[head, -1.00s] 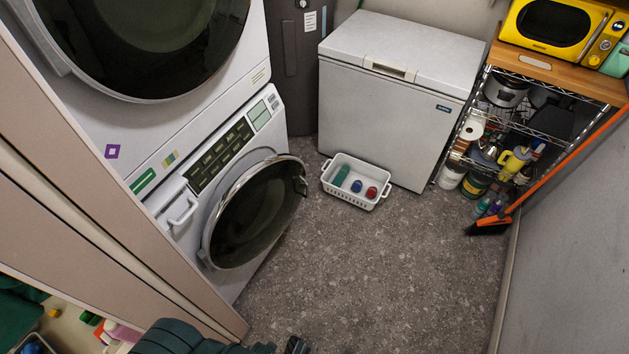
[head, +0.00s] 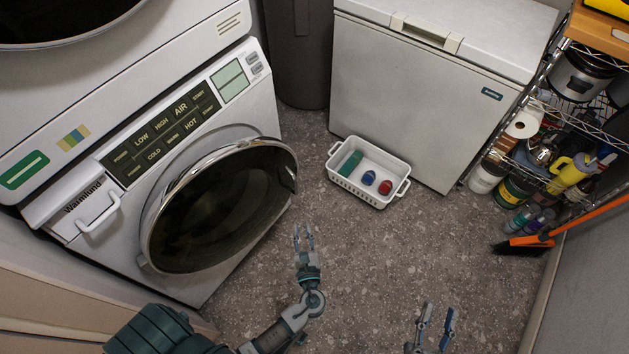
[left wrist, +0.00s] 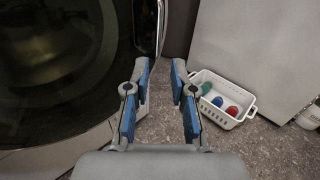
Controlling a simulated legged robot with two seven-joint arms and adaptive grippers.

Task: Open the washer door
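The lower washer (head: 120,150) has a round dark-glass door (head: 215,210) with a chrome rim, whose right edge stands out from the front; I cannot tell whether it is latched. A dark grip (head: 291,178) sits at that edge and also shows in the left wrist view (left wrist: 149,28). My left gripper (head: 303,232) is open and empty, to the right of the door and below the grip in the head view. In the left wrist view, its blue-padded fingers (left wrist: 161,68) are spread, with floor between them. My right gripper (head: 436,318) is open and empty over the floor.
A white basket (head: 362,192) with several small items stands on the floor before the white chest freezer (head: 425,100). A wire shelf and an orange broom (head: 560,235) stand at the right. The speckled floor between is clear.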

